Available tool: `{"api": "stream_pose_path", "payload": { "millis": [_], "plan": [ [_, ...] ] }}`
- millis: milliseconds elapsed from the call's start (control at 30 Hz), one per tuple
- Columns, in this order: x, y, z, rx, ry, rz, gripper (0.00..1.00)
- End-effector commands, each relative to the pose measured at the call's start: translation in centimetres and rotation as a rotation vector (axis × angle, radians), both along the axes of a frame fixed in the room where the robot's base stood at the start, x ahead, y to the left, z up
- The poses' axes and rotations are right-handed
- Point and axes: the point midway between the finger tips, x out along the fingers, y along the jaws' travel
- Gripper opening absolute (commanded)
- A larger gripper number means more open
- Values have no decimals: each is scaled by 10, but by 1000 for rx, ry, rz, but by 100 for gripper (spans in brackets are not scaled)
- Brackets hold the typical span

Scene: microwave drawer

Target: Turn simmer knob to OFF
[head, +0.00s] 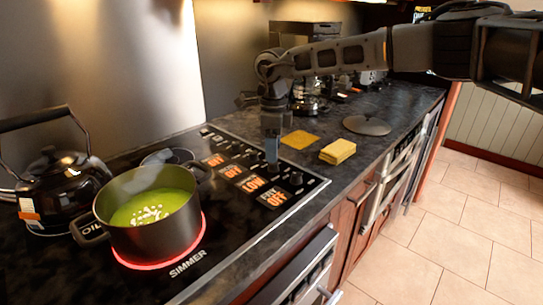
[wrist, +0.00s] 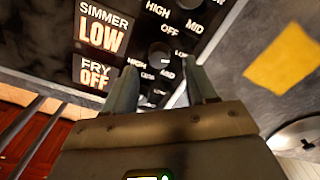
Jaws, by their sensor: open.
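The simmer display (wrist: 103,32) reads LOW in orange in the wrist view; the fry display (wrist: 93,73) below it reads OFF. In the head view the simmer display (head: 251,184) glows LOW. A dark round knob (wrist: 159,52) shows just beyond my fingertips, with HIGH, MID, LOW and OFF marks around this area. I cannot tell surely which burner it serves or its pointer angle. My gripper (wrist: 165,82) is open, its two fingers apart with panel marks between them. In the head view my gripper (head: 271,160) points down over the knob row, hiding part of it.
A dark pot (head: 155,240) with green food stands on the glowing simmer burner. A black kettle (head: 60,185) is behind it at left. A yellow sponge (head: 338,151), a yellow cloth (head: 299,139) and a round lid (head: 367,125) lie on the counter right of the stove.

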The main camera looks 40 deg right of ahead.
Motion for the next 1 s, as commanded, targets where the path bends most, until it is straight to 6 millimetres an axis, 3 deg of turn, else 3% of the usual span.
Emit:
{"api": "stream_pose_path", "payload": {
  "millis": [100, 300, 600, 1000],
  "plan": [
    [-1, 1, -17, 3, 3, 0, 56],
    [0, 1, -33, 2, 0, 0, 56],
    [0, 1, -36, 1, 0, 1, 56],
    [0, 1, -36, 1, 0, 1, 18]
  ]
}}
